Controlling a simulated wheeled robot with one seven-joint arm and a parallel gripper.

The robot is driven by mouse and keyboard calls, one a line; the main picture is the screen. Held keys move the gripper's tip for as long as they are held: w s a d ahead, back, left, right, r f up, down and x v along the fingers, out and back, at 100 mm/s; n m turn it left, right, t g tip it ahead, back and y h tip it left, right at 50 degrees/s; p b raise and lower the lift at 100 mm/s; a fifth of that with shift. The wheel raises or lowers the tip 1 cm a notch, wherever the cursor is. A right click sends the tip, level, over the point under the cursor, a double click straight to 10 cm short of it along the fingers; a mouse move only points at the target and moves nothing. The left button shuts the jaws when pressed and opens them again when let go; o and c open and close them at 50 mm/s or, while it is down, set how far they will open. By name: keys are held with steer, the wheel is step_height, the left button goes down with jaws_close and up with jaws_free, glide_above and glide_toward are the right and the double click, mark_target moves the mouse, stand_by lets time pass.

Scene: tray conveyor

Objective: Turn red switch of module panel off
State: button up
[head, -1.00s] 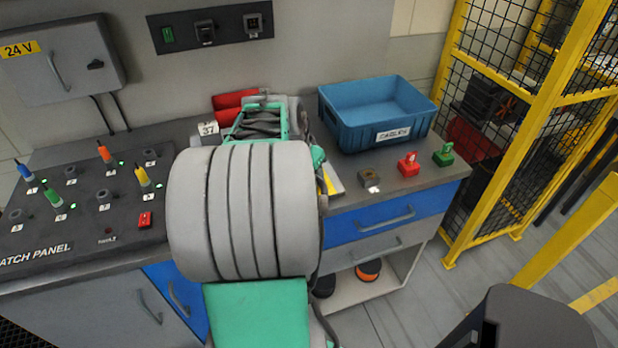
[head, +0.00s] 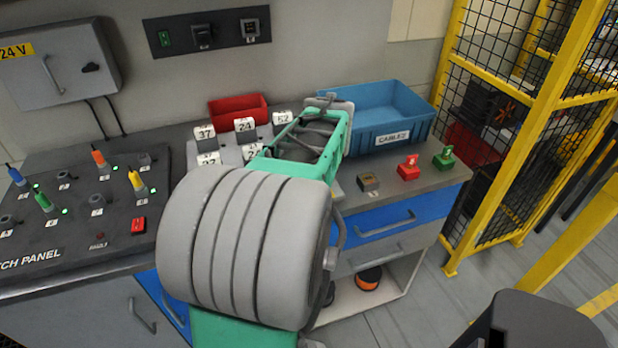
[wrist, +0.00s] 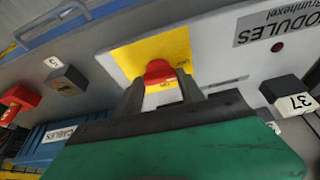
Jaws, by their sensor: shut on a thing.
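The red switch (wrist: 158,73) sits on a yellow plate (wrist: 127,58) of the light grey module panel (wrist: 222,60), seen upside down in the wrist view. Small lettering on the plate is too blurred to read surely. My gripper (wrist: 160,88) is shut on the red switch, with one dark finger on each side of it. In the head view, part of the module panel (head: 232,156) shows with several numbered grey blocks. My arm hides the switch and the fingertips there.
Block 37 (wrist: 292,97) stands close to the right of my gripper in the wrist view. A blue cable bin (head: 370,120), a red bin (head: 238,109), a red button box (head: 408,168) and a green one (head: 443,158) stand nearby. The patch panel (head: 60,228) is at left.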

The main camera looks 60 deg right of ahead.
steer(key=shift+n, duration=0.5)
steer(key=o, duration=1.4)
steer(key=shift+c, duration=0.2)
steer(key=shift+r, duration=0.1)
steer(key=v, duration=0.7)
steer(key=shift+s+r, duration=0.2)
steer(key=shift+r, duration=0.1)
